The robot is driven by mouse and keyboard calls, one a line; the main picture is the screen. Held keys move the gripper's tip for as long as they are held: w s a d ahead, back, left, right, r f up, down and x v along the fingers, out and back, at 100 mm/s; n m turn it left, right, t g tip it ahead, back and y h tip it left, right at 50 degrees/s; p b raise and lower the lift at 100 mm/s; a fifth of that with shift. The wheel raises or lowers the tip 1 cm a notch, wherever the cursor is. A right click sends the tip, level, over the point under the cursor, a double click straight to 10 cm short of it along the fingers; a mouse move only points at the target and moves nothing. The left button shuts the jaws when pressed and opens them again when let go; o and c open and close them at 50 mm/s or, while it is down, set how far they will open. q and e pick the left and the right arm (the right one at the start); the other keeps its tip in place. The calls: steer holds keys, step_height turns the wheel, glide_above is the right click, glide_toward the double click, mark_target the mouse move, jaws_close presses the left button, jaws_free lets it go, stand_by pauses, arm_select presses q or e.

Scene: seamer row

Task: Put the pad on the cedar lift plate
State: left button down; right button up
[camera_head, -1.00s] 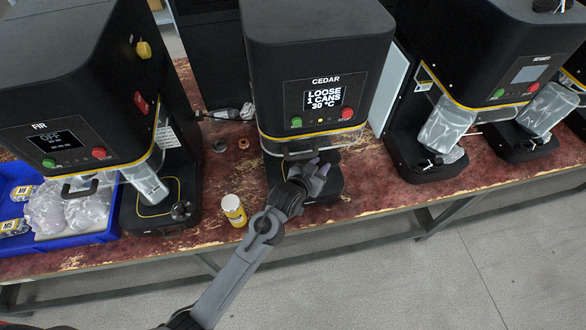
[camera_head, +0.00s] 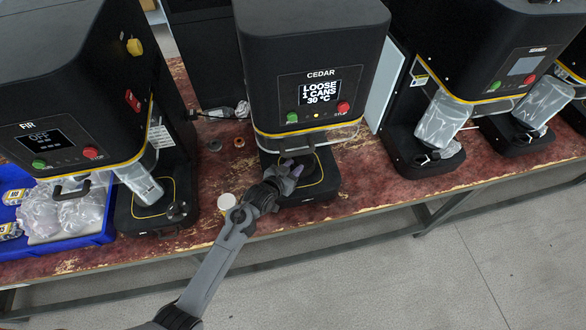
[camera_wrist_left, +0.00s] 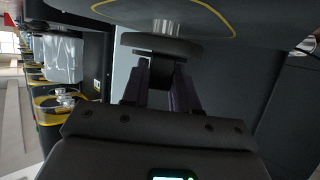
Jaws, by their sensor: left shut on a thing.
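My left gripper (camera_head: 289,170) is at the front of the Cedar machine (camera_head: 316,60), over its low black base (camera_head: 318,190). In the left wrist view my left gripper (camera_wrist_left: 163,80) is shut on the pad (camera_wrist_left: 160,47), a dark flat disc with a block under it. The pad is held level just below a shiny metal cylinder of the machine. The Cedar lift plate (camera_head: 312,168) is a dark round on the base, partly hidden by my gripper. Whether the pad touches it cannot be told. My right gripper is out of view.
The Fir machine (camera_head: 70,110) stands to the left, with a blue tray (camera_head: 103,238) of bags beside it. A white-topped container (camera_head: 227,202) stands close beside my left arm. Small rings (camera_head: 239,142) lie behind. More machines (camera_head: 470,70) stand to the right.

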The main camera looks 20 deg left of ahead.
arm_select(q)
steer(key=shift+f, duration=0.1)
steer(key=c, duration=0.8)
jaws_free()
steer(key=shift+c, duration=0.2)
steer(key=shift+s+r, duration=0.2)
steer(key=s+r+g, duration=0.2)
steer(key=s+g, duration=0.1)
steer(key=s, duration=0.8)
steer(key=s+r+g+y+p, duration=0.1)
steer(key=s+r+g, duration=0.1)
steer(key=s, duration=1)
steer(key=s+r+g+p, duration=0.1)
steer(key=s+g, duration=0.3)
steer(key=s, duration=0.8)
steer(key=shift+r+g+y, duration=0.3)
steer(key=shift+r, duration=0.3)
